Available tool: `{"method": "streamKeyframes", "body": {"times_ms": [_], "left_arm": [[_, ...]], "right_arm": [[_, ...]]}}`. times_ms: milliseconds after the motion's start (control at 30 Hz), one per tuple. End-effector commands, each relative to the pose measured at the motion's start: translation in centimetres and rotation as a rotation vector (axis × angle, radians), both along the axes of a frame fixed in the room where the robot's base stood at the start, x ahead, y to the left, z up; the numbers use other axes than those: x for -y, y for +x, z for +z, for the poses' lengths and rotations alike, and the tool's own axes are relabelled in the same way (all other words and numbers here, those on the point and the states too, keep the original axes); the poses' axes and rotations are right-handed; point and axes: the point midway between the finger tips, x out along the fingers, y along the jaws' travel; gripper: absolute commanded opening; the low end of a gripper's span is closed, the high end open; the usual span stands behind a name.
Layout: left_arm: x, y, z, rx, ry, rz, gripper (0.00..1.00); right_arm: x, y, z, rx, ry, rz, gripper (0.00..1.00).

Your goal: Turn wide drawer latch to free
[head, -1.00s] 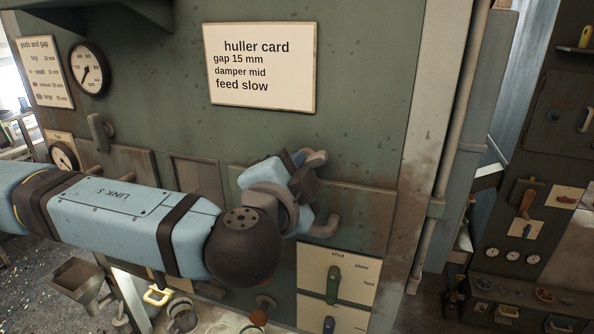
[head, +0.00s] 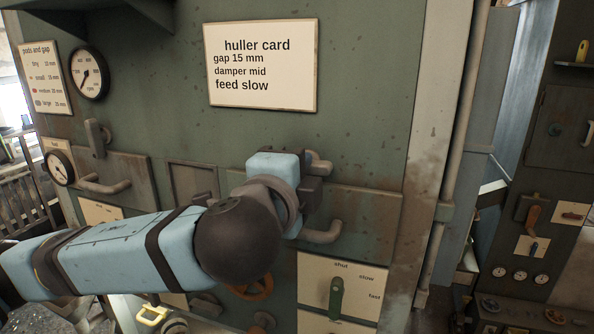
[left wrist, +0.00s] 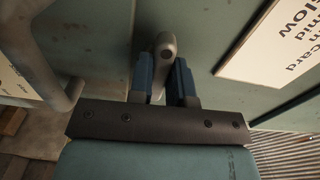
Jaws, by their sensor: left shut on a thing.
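The wide drawer (head: 372,213) is a worn brown-grey panel in the green machine front, with a bent grey bar handle (head: 324,235). Its grey latch (head: 320,166) is above the handle, mostly hidden in the head view by my left gripper (head: 312,180). In the left wrist view the latch's rounded end (left wrist: 164,48) stands between the two blue-grey fingers of the left gripper (left wrist: 164,78), which is shut on it. The exact angle of the latch is hard to tell. My right gripper is not in view.
A second drawer (head: 135,170) at left has its own latch (head: 95,137). The huller card (head: 262,65) is above. A green feed lever (head: 336,298) sits below the wide drawer. An orange handwheel (head: 252,290) is partly behind my left arm.

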Motion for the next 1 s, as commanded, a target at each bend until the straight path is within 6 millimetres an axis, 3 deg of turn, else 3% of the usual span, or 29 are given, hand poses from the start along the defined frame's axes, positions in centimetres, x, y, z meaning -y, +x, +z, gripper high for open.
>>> {"method": "streamKeyframes", "body": {"times_ms": [667,700,800,1000], "left_arm": [[0.02,-0.03,-0.02,0.022,0.07,-0.001,0.0],[0.02,-0.03,-0.03,0.021,0.069,-0.001,0.25],[0.01,-0.03,-0.02,0.021,0.069,-0.001,0.44],[0.01,-0.01,0.0,0.022,0.068,0.0,0.44]], "right_arm": [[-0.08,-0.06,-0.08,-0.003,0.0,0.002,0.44],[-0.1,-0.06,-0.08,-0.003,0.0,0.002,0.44],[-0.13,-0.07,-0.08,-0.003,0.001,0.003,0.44],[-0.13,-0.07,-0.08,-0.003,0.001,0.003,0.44]]}}
